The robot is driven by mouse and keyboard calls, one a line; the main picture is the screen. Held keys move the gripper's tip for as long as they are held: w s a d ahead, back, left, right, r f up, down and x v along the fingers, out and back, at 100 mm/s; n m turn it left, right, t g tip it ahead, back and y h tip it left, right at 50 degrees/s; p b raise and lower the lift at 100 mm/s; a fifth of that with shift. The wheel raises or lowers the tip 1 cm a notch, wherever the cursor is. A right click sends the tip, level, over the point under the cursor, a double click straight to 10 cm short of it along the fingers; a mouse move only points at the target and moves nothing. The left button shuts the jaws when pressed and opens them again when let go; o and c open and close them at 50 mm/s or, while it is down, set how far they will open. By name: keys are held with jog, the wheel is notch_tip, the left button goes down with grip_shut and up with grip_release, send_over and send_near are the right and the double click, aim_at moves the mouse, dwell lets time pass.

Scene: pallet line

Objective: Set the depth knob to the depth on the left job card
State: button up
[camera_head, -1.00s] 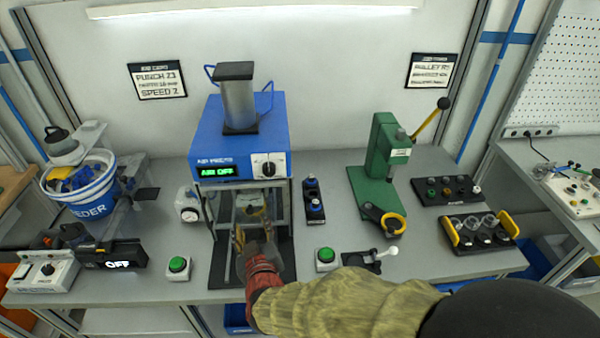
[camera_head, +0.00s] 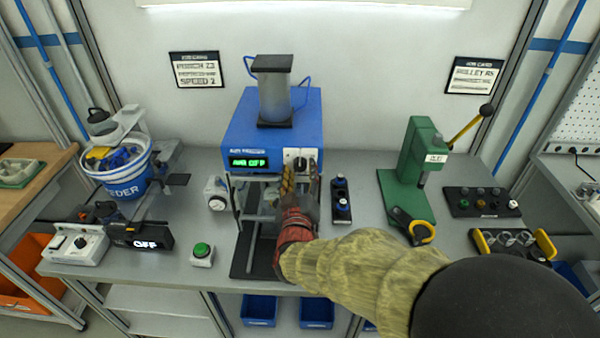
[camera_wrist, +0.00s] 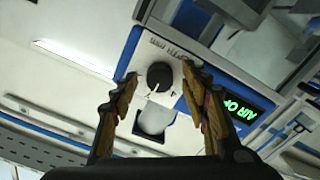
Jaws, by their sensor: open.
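The depth knob (camera_head: 301,162) is a black round knob on a white plate, at the front right of the blue air press (camera_head: 240,135). In the wrist view the black knob (camera_wrist: 159,76) shows between my finger tips, with a light pointer mark on it. My gripper (camera_head: 301,172) is open in front of the plate, its fingers on either side of the knob and holding nothing. It also shows open in the wrist view (camera_wrist: 160,84). The left job card (camera_head: 197,70) hangs on the back wall; it reads "PUNCH" and "SPEED 2", but its middle depth line is too blurred to read.
The press display (camera_head: 249,162) glows green with "AIR OFF". A green hand press (camera_head: 412,170) stands further right. A feeder bucket (camera_head: 118,180) is at left.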

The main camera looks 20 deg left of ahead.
jog(key=shift+w, duration=0.1)
jog(key=shift+c, duration=1)
jog(key=c, duration=1)
jog(key=shift+o, duration=0.2)
jog(key=shift+f+m+b, duration=0.1)
jog(key=shift+m+b, duration=0.2)
jog(key=shift+b, duration=0.1)
jog(key=shift+m+b, duration=0.9)
jog(key=m+b, duration=0.3)
jog(key=shift+f+m, duration=0.1)
jog(key=shift+m, duration=0.3)
jog(key=m+b, duration=0.4)
jog(key=m, duration=0.1)
jog(key=shift+a+b, duration=0.1)
jog(key=shift+b, duration=0.3)
jog(key=shift+m, duration=0.4)
